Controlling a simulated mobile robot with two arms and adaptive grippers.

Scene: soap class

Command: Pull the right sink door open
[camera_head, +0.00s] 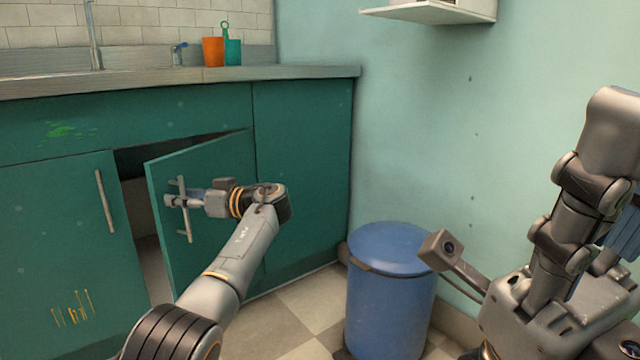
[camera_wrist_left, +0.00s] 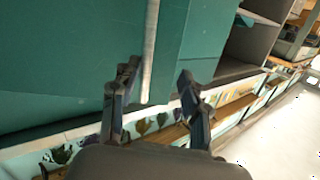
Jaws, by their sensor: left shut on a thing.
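The right sink door (camera_head: 205,160) is a teal panel. It stands partly open, swung out on its right side hinge, with a dark gap along its left edge and top. Its vertical grey bar handle (camera_head: 187,228) is near that free edge. My left gripper (camera_head: 178,200) is shut on the handle at about mid-height. In the left wrist view the handle (camera_wrist_left: 149,45) runs down between the two fingers of the left gripper (camera_wrist_left: 158,90). Part of the handle is hidden by the fingers. My right arm shows at the right, but its gripper is out of view.
The left sink door (camera_head: 60,240) is shut. A blue bin (camera_head: 390,290) stands on the tiled floor to the right of the cabinet. Floor is clear between cabinet and bin.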

